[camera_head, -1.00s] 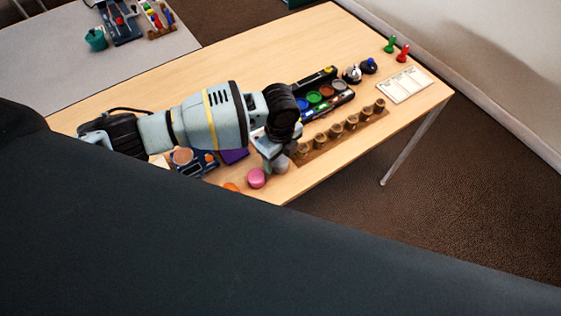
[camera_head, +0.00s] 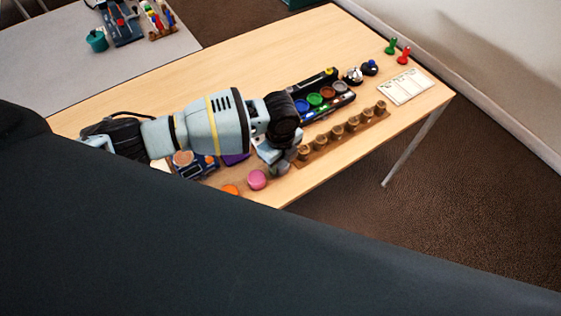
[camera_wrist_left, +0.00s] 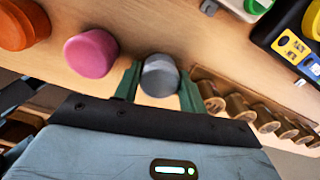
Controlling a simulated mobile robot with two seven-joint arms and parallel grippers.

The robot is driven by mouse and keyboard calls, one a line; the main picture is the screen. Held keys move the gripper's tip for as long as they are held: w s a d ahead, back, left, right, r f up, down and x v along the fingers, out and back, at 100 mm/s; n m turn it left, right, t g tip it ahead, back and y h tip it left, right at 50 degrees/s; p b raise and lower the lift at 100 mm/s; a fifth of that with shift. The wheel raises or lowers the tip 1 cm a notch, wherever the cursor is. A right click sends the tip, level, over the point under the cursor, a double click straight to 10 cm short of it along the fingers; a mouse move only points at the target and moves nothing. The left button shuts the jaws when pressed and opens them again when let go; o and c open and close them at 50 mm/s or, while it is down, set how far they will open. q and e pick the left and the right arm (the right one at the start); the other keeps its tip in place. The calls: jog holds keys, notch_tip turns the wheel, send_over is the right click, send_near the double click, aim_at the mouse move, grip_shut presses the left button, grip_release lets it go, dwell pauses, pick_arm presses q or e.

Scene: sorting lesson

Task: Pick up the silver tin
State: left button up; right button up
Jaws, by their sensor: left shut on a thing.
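The silver tin (camera_wrist_left: 160,76) is a small grey cylinder. In the left wrist view it sits between the two green fingers of my left gripper (camera_wrist_left: 157,82), which is shut on it. In the head view my left gripper (camera_head: 279,168) points down near the table's front edge, and the tin shows only partly beneath it. I cannot tell whether the tin touches the table. My right gripper is not in view.
A pink tin (camera_head: 257,180) and an orange tin (camera_head: 230,190) stand left of the gripper. A wooden strip with several small brown pegs (camera_head: 336,132) lies to the right. A black tray (camera_head: 327,95) with coloured discs lies behind it. The table's back middle is clear.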

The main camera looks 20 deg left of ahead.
pick_arm(q)
jog(key=shift+r, duration=0.15)
